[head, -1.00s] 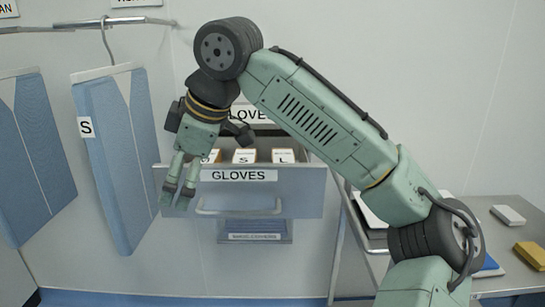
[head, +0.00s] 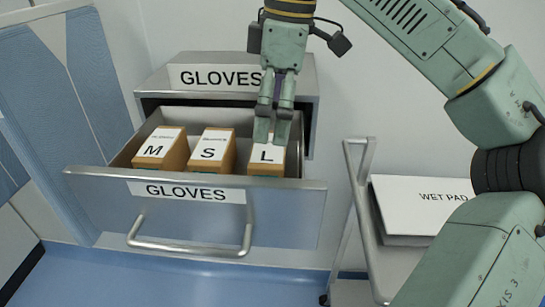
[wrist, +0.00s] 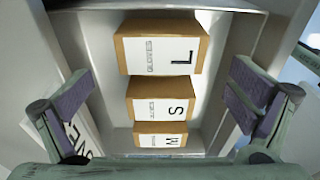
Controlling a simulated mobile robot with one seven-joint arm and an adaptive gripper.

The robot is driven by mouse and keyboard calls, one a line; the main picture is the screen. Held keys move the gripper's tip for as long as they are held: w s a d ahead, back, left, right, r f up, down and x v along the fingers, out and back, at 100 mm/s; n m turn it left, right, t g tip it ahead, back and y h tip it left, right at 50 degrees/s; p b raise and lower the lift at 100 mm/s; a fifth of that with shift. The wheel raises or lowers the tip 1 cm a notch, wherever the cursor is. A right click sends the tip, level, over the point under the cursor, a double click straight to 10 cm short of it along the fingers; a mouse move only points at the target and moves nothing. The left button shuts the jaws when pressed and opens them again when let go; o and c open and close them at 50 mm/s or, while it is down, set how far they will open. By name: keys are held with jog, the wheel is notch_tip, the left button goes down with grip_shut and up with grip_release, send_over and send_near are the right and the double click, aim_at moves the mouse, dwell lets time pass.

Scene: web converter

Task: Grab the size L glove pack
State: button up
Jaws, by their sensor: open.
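The size L glove pack (head: 266,156) is a brown box with a white top label. It stands at the right end of the open glove drawer (head: 288,187), partly hidden by my fingers in the head view. In the wrist view the L pack (wrist: 160,48) lies at the top of the drawer, beyond the S pack (wrist: 158,101) and M pack (wrist: 160,135). My gripper (head: 274,132) points down, above or in front of the L pack. In the wrist view its fingers (wrist: 158,110) are wide apart with nothing held. I cannot tell the exact height gap.
The drawer front carries a metal handle (head: 187,250). A cart with a wet pad box (head: 420,200) stands to the right. The drawer walls sit close around the packs.

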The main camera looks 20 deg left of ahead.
aim_at(270, 147)
jog(key=f, duration=0.5)
jog(key=a+f, duration=0.1)
jog(key=f, duration=0.2)
jog(key=shift+s+p, duration=0.2)
jog(key=shift+p, duration=0.2)
jog(key=shift+d, duration=0.1)
jog(key=shift+c, duration=0.4)
jog(key=c, duration=0.8)
